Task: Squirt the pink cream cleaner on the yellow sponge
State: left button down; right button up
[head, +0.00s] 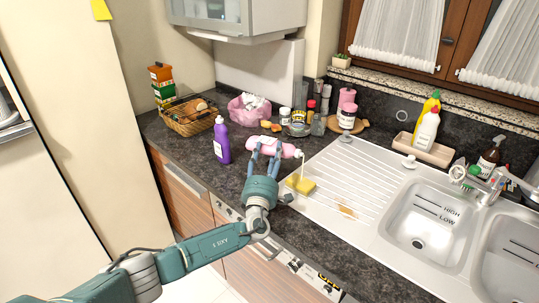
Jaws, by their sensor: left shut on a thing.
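My left gripper (266,160) is shut on the pink cream cleaner bottle (268,147). It holds the bottle on its side above the counter, with the nozzle end to the right. A thin pale stream runs from that end down to the yellow sponge (302,184). The sponge lies below at the left edge of the sink's drainboard, a little right of my gripper. My right gripper is not in view.
A purple bottle (221,140) stands just left of the pink bottle. A wicker basket (190,120), a pink bag (248,112) and several jars stand behind. The ribbed drainboard (350,185) is mostly clear, with two sink basins (428,228) at the right.

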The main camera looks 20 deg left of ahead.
aim_at(271, 145)
pick_arm(q)
jog(key=shift+r, duration=0.15)
jog(key=r+n+p, duration=0.1)
jog(key=p, duration=0.1)
jog(key=r+n+p, duration=0.1)
jog(key=p, duration=0.1)
jog(key=r+n+g+p, duration=0.1)
jog(key=p, duration=0.1)
jog(key=shift+d+r+y, duration=0.15)
jog(key=shift+d+y, duration=0.2)
jog(key=shift+y, duration=0.05)
jog(key=shift+s+d+n+g+p, duration=0.1)
jog(key=shift+n+g+p, duration=0.25)
jog(key=shift+n, duration=0.35)
jog(key=d+r+n+p, duration=0.1)
jog(key=n+p, duration=0.1)
jog(key=p, duration=0.1)
jog(key=r+n+g+p, duration=0.1)
jog(key=n+p, duration=0.1)
jog(key=p, duration=0.1)
jog(key=shift+s+d+r+g, duration=0.15)
jog(key=shift+d+g, duration=0.1)
jog(key=shift+d, duration=0.15)
